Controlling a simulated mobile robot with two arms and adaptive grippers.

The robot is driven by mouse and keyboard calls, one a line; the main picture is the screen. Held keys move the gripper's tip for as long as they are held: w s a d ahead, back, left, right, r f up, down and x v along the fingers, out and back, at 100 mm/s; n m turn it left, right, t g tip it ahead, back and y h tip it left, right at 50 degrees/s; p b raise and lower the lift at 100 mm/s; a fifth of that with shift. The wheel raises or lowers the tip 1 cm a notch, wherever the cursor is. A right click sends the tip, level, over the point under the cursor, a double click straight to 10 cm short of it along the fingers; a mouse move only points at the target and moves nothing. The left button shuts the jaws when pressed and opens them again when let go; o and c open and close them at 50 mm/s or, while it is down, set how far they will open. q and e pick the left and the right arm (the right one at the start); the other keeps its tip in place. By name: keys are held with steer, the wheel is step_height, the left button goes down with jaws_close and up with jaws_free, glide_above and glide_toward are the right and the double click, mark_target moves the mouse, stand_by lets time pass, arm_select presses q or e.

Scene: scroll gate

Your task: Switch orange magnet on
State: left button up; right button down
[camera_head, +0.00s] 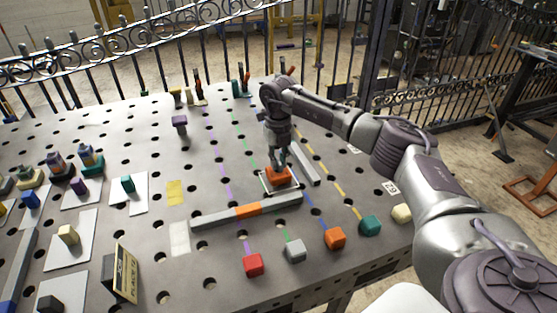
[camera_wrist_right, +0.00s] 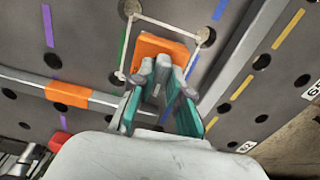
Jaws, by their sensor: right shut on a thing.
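The orange magnet (camera_head: 278,178) stands on the grey perforated table inside a thin white square outline, and its orange top also shows in the wrist view (camera_wrist_right: 155,46). My right gripper (camera_head: 279,164) reaches down onto it from above. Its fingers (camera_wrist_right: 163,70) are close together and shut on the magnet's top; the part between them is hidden. My left gripper is not in view.
A grey bar with an orange middle (camera_head: 247,210) lies just in front of the magnet; another grey bar (camera_head: 305,165) lies to its right. Coloured blocks, including an orange cube (camera_head: 335,238), line the front edge. An upright yellow sign (camera_head: 126,273) stands front left.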

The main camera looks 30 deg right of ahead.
mark_target(279, 161)
steer(key=c, duration=1.1)
jaws_free()
steer(key=shift+r, duration=0.1)
step_height(279, 161, up, 12)
steer(key=shift+f, duration=0.1)
